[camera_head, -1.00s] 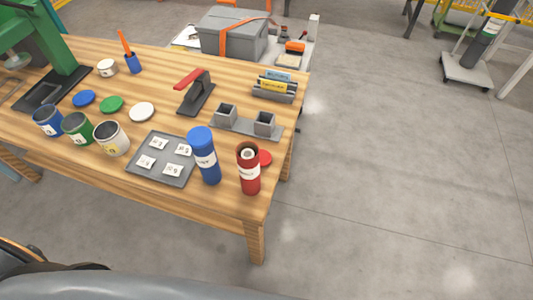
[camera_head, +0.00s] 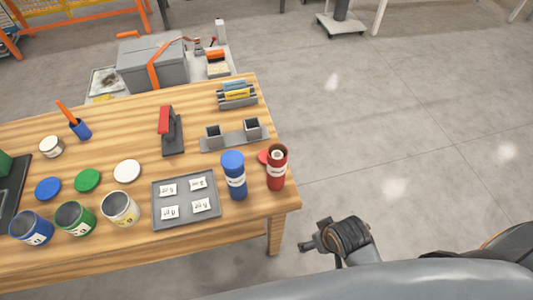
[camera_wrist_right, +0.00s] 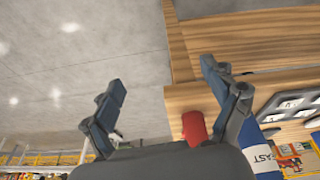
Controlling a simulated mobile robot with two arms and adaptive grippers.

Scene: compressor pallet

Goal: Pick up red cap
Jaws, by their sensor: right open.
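The red cap (camera_head: 264,156) lies flat on the wooden table, partly hidden behind the red canister (camera_head: 277,168). The canister stands upright and open-topped near the table's right edge. The blue canister (camera_head: 234,176) with a blue lid stands to its left. My right gripper (camera_head: 312,238) is off the table's front right corner, apart from the cap. In the right wrist view its two fingers are spread and empty (camera_wrist_right: 162,76). A red rounded shape, seemingly the red canister (camera_wrist_right: 194,128), shows beside the right-hand finger; I cannot make out the cap there. My left gripper is out of view.
A grey tray (camera_head: 186,219) with several white packets lies left of the blue canister. A grey holder (camera_head: 235,139) with two square cups stands behind the canisters. Several open paint cans and lids sit at the left.

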